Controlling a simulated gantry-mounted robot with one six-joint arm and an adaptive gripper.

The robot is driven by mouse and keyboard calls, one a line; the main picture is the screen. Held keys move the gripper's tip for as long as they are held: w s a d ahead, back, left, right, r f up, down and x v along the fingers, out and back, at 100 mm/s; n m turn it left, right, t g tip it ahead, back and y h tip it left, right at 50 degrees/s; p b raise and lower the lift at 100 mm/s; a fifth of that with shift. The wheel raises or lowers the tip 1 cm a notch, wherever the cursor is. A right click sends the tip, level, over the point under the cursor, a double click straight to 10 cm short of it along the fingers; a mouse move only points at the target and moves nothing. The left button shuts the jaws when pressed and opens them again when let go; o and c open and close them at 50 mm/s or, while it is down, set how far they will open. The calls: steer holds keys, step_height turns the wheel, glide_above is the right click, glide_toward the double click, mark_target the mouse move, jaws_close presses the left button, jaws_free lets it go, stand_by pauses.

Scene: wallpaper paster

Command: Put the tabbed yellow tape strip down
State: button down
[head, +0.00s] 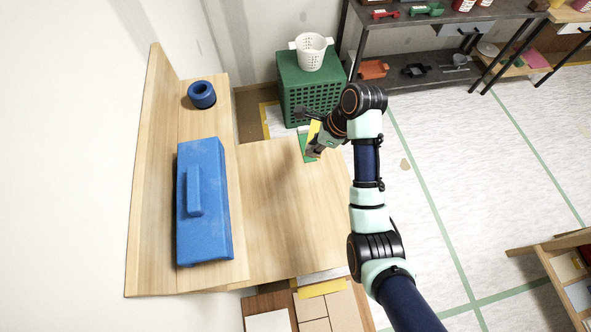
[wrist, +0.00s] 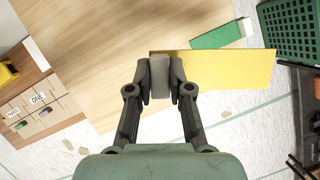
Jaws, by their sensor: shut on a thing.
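My gripper (wrist: 160,78) is shut on the yellow tape strip (wrist: 235,68) near one end. In the wrist view the strip reaches out to the right of the fingers. In the head view the yellow strip (head: 314,131) shows beside my gripper (head: 313,151), over the far right corner of the wooden table (head: 275,220). The strip appears to be above the tabletop; I cannot tell the gap.
A green strip with a white end (wrist: 218,36) lies at the table's edge. A blue block with a raised handle (head: 205,215) and a blue ring (head: 201,94) are at the left. A green crate (head: 297,92) bearing a white basket (head: 311,50) stands beyond. The table's middle is clear.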

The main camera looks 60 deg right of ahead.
steer(key=shift+a, duration=0.3)
step_height(320, 180, down, 20)
steer(key=b, duration=0.5)
steer(key=shift+s+d+b, duration=0.1)
steer(key=shift+b, duration=0.3)
steer(key=shift+f, duration=0.3)
steer(key=c, duration=1.1)
jaws_free()
steer(key=shift+o, duration=0.2)
steer(key=p+v, duration=0.3)
steer(key=v, duration=0.9)
steer(key=shift+r, duration=0.45)
